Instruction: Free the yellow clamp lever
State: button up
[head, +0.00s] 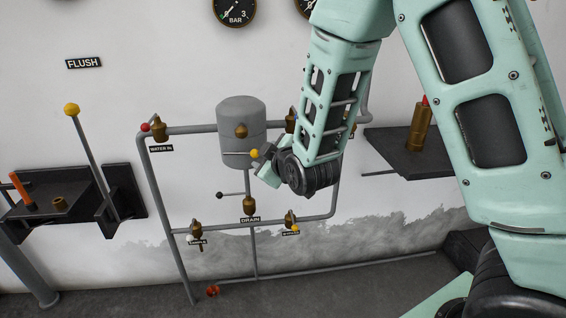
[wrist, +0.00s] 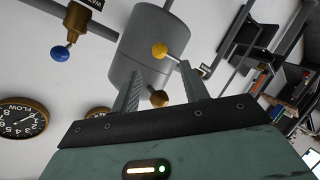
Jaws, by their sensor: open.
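The yellow clamp lever shows as a rod with a yellow ball end (head: 254,153) on the front of the grey cylindrical tank (head: 241,115). In the wrist view its yellow ball (wrist: 160,49) stands out from the tank (wrist: 150,28), just beyond the fingertips and roughly centred between them. My gripper (wrist: 162,68) is open and empty, its fingers on either side of the line to the ball. In the head view my gripper (head: 263,165) is at the tank's lower right, beside the ball. I cannot tell whether a finger touches it.
Pipes (head: 183,129) frame the tank, with brass valves such as the DRAIN valve (head: 249,206). Another yellow-knobbed lever (head: 72,110) stands at the left near a dark shelf (head: 45,205). A dark shelf with a brass bottle (head: 420,128) is at the right. A blue-knobbed valve (wrist: 60,54) is in the wrist view.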

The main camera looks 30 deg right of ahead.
jog(key=b+v, duration=1.1)
jog(key=b, duration=0.2)
jog(key=shift+s, duration=0.1)
jog(key=shift+d, duration=0.1)
dwell(0.3)
